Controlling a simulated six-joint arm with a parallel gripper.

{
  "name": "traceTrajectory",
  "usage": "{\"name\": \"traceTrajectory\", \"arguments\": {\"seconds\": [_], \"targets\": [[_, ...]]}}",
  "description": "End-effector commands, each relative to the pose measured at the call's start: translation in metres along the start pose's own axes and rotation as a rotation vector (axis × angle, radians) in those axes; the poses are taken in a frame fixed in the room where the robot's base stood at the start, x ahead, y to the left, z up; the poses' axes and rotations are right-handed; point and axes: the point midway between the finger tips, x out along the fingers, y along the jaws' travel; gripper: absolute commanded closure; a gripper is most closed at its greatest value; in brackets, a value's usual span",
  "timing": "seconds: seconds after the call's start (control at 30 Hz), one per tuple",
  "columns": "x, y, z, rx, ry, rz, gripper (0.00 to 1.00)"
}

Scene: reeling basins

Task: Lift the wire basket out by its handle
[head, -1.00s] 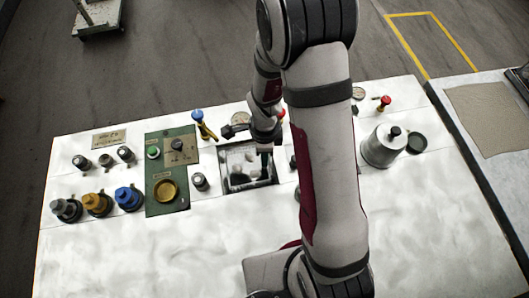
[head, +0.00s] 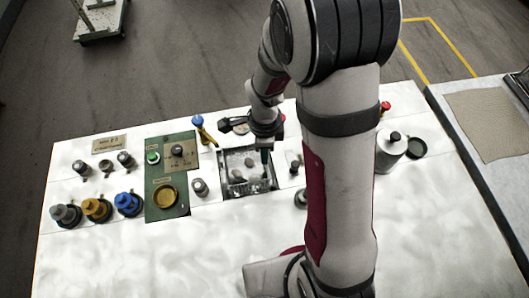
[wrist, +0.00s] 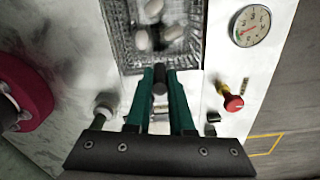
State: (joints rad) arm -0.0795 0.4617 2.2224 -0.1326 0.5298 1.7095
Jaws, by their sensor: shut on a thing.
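The wire basket (head: 233,188) is a mesh box with several pale oval cocoons (head: 249,163) in it, at the square basin opening in the white bench. In the wrist view its mesh (wrist: 120,30) is at the top, with the cocoons (wrist: 150,25) inside. My gripper (head: 266,156) is at the right side of the basket in the head view. In the wrist view its teal fingers (wrist: 160,82) are shut on the dark handle (wrist: 160,75). How far the basket stands above the basin is hard to tell.
A blue-topped tap (head: 199,125) stands behind left of the basket. A metal can (head: 389,155) stands right. A gauge (wrist: 250,26) and red knob (wrist: 233,103) are near my gripper. The bench front is clear.

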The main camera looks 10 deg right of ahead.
Motion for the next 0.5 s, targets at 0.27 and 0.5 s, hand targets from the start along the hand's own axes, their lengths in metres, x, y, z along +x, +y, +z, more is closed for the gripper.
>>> {"name": "traceTrajectory", "arguments": {"seconds": [0.27, 0.5], "targets": [[-0.016, -0.001, 0.0, 0.0, -0.001, -0.002, 1.0], [-0.029, 0.0, 0.0, 0.0, 0.0, -0.001, 1.0]]}}
